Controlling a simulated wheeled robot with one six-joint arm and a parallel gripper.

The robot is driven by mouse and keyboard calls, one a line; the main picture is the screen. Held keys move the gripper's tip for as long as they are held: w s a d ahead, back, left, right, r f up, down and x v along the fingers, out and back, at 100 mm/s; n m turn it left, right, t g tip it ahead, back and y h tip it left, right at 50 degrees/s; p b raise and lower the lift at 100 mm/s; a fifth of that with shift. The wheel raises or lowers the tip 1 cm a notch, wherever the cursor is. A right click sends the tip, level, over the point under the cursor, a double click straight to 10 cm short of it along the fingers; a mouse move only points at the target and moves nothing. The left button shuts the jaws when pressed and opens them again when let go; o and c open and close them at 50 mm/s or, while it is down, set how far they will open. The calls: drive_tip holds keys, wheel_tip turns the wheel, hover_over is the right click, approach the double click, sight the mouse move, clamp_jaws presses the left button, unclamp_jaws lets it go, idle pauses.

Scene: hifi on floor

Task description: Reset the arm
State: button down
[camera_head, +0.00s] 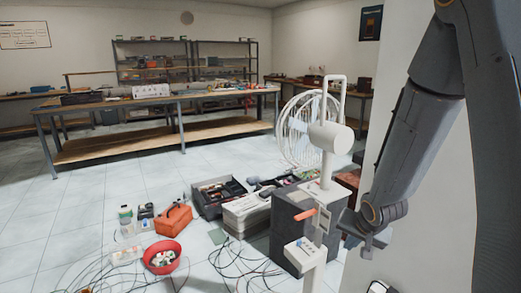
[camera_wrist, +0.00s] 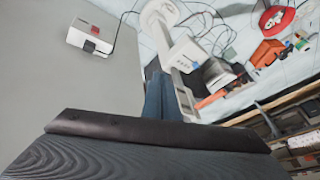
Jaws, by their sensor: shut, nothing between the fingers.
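My arm hangs down at the right of the head view, and my gripper (camera_head: 352,240) is at its low end, beside a white stand (camera_head: 327,170) with a looped top. In the wrist view the fingers of my gripper (camera_wrist: 160,95) show as a narrow dark blue-grey shape with nothing held between them. Behind them in that view is the white stand (camera_wrist: 185,50). I cannot tell the exact gap between gripper and stand.
A dark grey cabinet (camera_head: 290,225) stands behind the stand. A red bowl (camera_head: 162,257), an orange toolbox (camera_head: 173,220), a black crate (camera_head: 215,198) and loose cables lie on the floor. A long workbench (camera_head: 110,103) is further back. The tiled floor at left is clear.

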drive_tip(key=s+a+r+n+g+p, duration=0.2)
drive_tip(key=s+r, duration=0.4)
drive_tip(key=s, duration=0.5)
drive_tip(key=s+a+r+n+g+p, duration=0.2)
drive_tip(key=s+a+r+n+g, duration=0.2)
drive_tip(key=s+r, duration=0.3)
drive_tip(key=s+a, duration=0.1)
drive_tip(key=s, duration=0.4)
drive_tip(key=shift+s+a+p, duration=0.2)
drive_tip(key=shift+a+p, duration=0.1)
drive_tip(key=shift+a, duration=0.05)
idle(0.9)
